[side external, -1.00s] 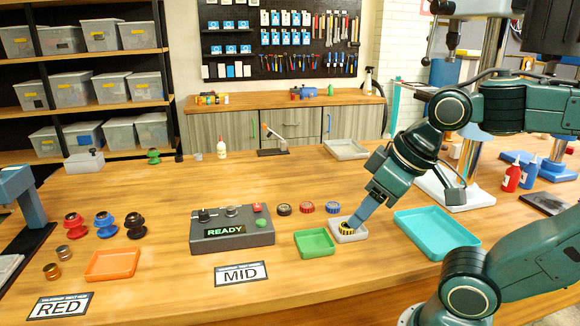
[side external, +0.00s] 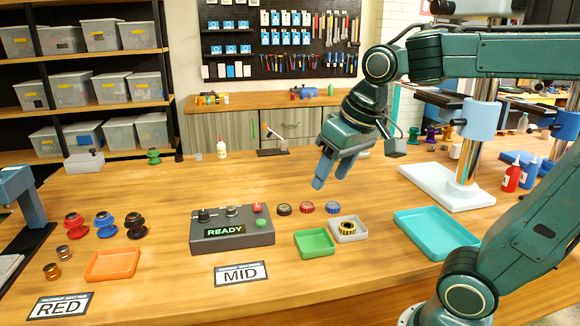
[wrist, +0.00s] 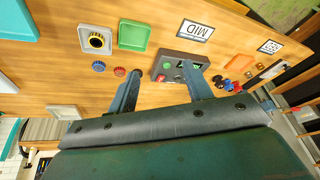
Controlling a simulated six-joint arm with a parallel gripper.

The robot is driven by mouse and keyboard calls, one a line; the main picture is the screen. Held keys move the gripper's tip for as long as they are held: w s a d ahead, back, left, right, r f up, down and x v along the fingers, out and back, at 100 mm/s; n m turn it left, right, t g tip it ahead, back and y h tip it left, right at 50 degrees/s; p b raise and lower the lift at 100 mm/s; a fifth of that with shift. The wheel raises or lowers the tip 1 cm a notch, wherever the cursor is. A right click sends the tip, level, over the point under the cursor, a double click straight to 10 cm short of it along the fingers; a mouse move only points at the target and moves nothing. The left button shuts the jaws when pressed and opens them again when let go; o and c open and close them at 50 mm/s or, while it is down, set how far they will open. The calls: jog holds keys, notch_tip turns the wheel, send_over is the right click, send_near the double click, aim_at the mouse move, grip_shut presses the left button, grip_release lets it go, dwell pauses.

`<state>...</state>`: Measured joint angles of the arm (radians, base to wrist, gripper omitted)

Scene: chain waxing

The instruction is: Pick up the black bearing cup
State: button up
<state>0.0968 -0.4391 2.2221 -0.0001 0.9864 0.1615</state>
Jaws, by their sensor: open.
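A small black round cup (side external: 284,209) lies on the table right of the grey control box, at the left end of a row with a red cup (side external: 306,207) and a blue cup (side external: 332,207). In the wrist view it is partly hidden by a finger. A larger black spool-shaped piece (side external: 135,225) stands far left beside blue and red ones. A black-and-yellow ring (side external: 347,228) sits in the small grey tray (side external: 361,235). My gripper (side external: 330,178) is open and empty, above the table behind the row; it also shows in the wrist view (wrist: 163,72).
The control box (side external: 232,236) reads READY. A green tray (side external: 315,243) stands in front of the row, a teal tray (side external: 436,234) at right and an orange tray (side external: 112,264) at left. The table behind the row is mostly clear.

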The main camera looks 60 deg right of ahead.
jog(key=w+d+m+g, duration=0.1)
jog(key=w+d+m, duration=0.15)
jog(key=w, duration=0.45)
jog(key=m+g, duration=0.3)
jog(key=m, duration=0.4)
send_over(284, 207)
notch_tip(284, 207, down, 9)
jog(key=shift+w+f, duration=0.15)
jog(key=shift+f, duration=4.1)
jog(key=shift+f, duration=0.1)
jog(key=shift+f, duration=2.5)
jog(key=c, duration=0.7)
